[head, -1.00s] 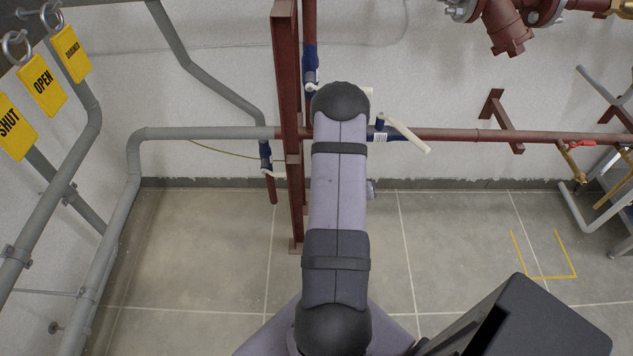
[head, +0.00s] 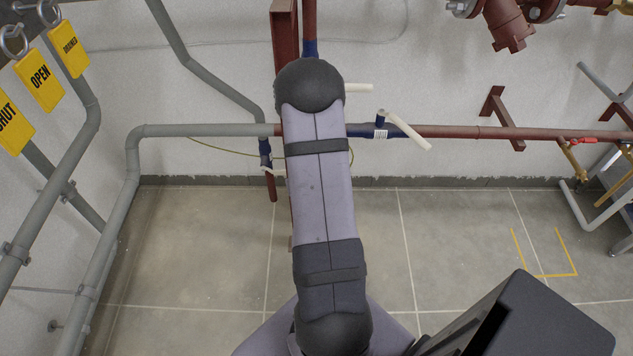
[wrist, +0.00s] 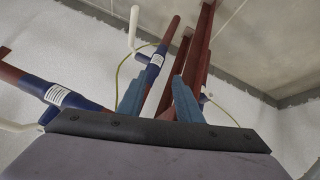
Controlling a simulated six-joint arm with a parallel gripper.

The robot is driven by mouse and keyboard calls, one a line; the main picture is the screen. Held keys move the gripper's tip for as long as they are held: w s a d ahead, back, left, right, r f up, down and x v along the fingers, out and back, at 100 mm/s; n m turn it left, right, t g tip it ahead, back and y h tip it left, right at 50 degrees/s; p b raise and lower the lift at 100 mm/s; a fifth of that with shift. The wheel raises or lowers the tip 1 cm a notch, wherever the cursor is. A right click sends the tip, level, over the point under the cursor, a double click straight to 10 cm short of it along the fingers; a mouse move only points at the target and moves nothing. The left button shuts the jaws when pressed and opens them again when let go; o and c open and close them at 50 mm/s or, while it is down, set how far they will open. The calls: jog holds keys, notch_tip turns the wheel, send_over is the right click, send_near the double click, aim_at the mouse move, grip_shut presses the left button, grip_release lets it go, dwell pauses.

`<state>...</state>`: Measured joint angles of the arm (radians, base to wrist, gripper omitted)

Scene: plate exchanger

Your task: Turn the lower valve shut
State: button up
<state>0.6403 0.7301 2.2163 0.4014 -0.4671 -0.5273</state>
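In the wrist view a blue valve (wrist: 152,68) with a white label sits on a red pipe stub. Its white lever (wrist: 133,28) runs roughly along the pipe. This appears to be the lower valve; my arm hides it in the head view. My gripper (wrist: 159,76) has two blue fingers spread apart, with the pipe showing between them. The lever lies beyond the fingertips, and nothing is held. The head view does not show my gripper, which is behind my arm.
A blue valve with a white lever (head: 408,131) is on the horizontal pipe at right. Another small blue valve (head: 265,152) hangs left of a red post (head: 284,40). A thin cord (wrist: 121,72) loops near the valve. Yellow SHUT and OPEN tags (head: 40,86) hang at left.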

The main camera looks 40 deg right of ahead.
jog(key=shift+a, duration=0.1)
jog(key=shift+c, duration=0.3)
grip_shut()
jog(key=w+d+r+m+y+p, duration=0.1)
jog(key=d+r+p, duration=0.2)
jog(key=r, duration=0.3)
jog(key=w+d+r+y+p, duration=0.1)
jog(key=d+r+p, duration=0.2)
jog(key=r, duration=0.2)
jog(key=s+d+r+m+g+p, duration=0.2)
jog(key=s+d+r, duration=0.2)
jog(key=r, duration=0.3)
jog(key=s+d+r+m+g+p, duration=0.1)
jog(key=s+d+r+g+p, duration=0.1)
jog(key=s+d+r, duration=0.35)
jog(key=s+d+r+m+g, duration=0.1)
jog(key=s+d+r+m, duration=0.1)
jog(key=s+d+m, duration=0.4)
jog(key=d+m, duration=0.4)
jog(key=shift+s+r, duration=0.25)
jog(key=shift+s, duration=0.05)
